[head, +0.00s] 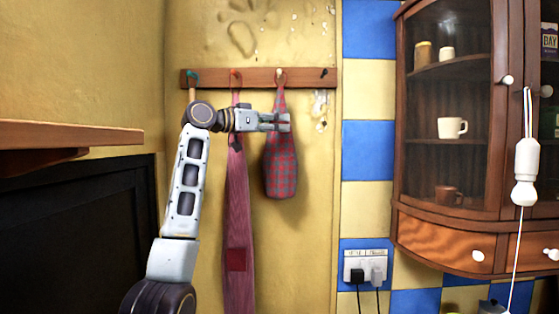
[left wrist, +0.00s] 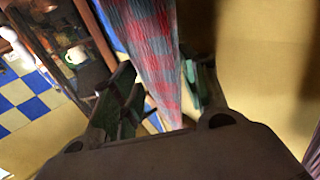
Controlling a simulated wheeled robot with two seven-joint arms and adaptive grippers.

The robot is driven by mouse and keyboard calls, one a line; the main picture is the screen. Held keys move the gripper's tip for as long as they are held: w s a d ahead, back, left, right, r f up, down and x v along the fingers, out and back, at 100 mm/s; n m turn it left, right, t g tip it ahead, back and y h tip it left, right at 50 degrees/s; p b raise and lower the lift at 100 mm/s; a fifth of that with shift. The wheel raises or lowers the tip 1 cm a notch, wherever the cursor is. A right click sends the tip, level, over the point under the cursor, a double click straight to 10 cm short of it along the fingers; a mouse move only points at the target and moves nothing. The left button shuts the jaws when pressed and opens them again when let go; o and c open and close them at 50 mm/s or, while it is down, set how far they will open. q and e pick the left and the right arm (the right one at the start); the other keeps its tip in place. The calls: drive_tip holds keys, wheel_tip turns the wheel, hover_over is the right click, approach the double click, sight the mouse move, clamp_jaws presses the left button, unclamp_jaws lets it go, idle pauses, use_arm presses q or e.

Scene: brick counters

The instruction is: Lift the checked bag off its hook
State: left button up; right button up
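The red and grey checked bag (head: 280,165) hangs from a hook (head: 280,74) on the wooden wall rail. Its narrow upper part goes up to the hook, and its wide part hangs below. My left gripper (head: 284,122) is at the bag's upper part, covering a short stretch of it. In the left wrist view the checked cloth (left wrist: 150,50) runs between the two spread fingers of that gripper (left wrist: 160,95). The fingers stand wide apart on either side of the cloth; firm contact does not show. My right gripper is not in view.
A long pink cloth (head: 237,210) hangs just left of the bag, partly behind my left arm. The rail (head: 260,78) has further hooks. A glass-fronted cabinet (head: 450,100), a socket (head: 366,266) and a pull cord (head: 524,160) are to the right. A wooden shelf (head: 70,135) juts in at left.

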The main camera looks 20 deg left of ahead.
use_arm(q)
drive_tip(key=c, duration=0.7)
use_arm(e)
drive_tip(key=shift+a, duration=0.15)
use_arm(q)
drive_tip(key=shift+r, duration=0.15)
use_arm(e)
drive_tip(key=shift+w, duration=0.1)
